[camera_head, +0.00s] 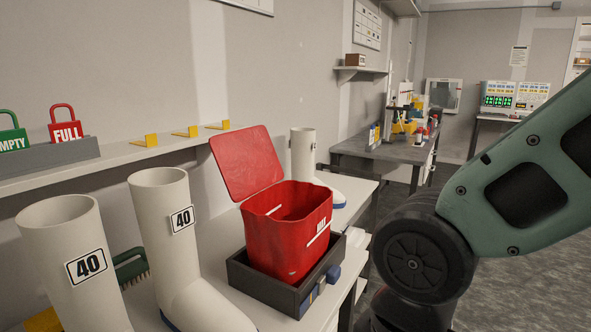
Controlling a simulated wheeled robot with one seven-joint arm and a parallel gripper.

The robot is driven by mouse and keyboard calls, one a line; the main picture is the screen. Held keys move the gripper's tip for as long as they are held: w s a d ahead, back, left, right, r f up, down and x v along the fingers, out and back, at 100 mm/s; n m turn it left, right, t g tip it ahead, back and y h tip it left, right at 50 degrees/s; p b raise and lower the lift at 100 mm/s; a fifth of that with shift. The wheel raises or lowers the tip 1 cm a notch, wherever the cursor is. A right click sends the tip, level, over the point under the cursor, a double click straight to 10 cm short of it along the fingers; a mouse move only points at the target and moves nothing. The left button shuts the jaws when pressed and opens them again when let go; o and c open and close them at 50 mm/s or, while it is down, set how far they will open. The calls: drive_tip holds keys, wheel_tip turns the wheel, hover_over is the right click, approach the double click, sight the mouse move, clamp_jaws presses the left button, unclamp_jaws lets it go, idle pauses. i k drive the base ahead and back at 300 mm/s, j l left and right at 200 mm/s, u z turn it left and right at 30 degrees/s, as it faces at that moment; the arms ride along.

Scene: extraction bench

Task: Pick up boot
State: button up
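Two white boots with "40" labels stand upright on the bench at the left: a near boot (72,275) cut off by the bottom edge, and a second boot (165,240) to its right with its toe pointing toward the lower right. A third white boot (303,158) stands behind the red container, with part of its foot and blue sole showing. My arm comes in from the right, over the floor side of the bench. My gripper is not in the picture, so its fingers cannot be seen.
A red open-lidded container (290,240) sits in a dark tray (262,287) beside the second boot. A green brush (131,268) lies between the near boots. A shelf ledge (110,156) carries red and green padlock signs. A dark side bench (385,148) with supplies stands behind.

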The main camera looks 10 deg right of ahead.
sight(303, 145)
drive_tip(key=i+l+u, duration=0.1)
drive_tip(key=u, duration=0.45)
drive_tip(key=i+l+u, duration=0.25)
drive_tip(key=l, duration=0.15)
drive_tip(key=l+u, duration=0.5)
drive_tip(key=l, duration=0.3)
drive_tip(key=i+l+u, duration=0.15)
drive_tip(key=l, duration=1.8)
drive_tip(key=l+u, duration=0.15)
drive_tip(key=l, duration=1.8)
drive_tip(key=i, duration=0.05)
